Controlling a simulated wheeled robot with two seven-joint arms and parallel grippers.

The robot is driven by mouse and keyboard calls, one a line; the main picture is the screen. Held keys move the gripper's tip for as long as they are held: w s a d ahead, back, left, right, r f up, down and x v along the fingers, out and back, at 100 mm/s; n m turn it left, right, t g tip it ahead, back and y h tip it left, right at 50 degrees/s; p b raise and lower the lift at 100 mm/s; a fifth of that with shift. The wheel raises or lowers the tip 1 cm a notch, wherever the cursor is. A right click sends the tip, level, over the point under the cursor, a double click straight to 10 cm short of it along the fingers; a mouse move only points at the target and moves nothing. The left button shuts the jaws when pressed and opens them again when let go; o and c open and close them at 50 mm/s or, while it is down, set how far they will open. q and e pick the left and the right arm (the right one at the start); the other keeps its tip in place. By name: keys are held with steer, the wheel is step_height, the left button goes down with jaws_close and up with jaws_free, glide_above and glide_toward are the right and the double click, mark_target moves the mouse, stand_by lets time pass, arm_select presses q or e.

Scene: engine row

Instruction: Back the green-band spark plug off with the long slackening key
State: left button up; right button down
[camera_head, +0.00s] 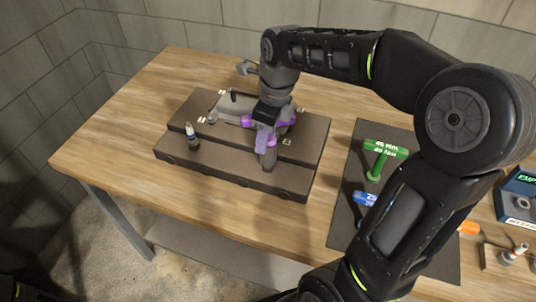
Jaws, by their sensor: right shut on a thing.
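My right gripper (266,140) reaches down over the engine block (230,172) and is shut on a purple-handled key (262,146), which I take to be the long slackening key. The gripper hides much of the key, and I cannot tell whether its lower end sits on a plug. No green band shows on any plug in view. A white-topped spark plug (192,135) with a dark band stands upright at the left of the block, apart from the gripper. My left gripper is not in view.
A dark mat (345,190) on the right holds a green T-handled key (384,149) and a blue-handled key (364,198), partly behind my arm. An orange handle (468,227), a plug in a small stand (492,258) and a blue box (519,190) lie further right. The wooden table's left end is clear.

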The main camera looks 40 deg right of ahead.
stand_by(0.3)
steer(key=n, duration=0.5)
steer(key=shift+s+g+y, duration=0.1)
steer(key=shift+g+y, duration=0.2)
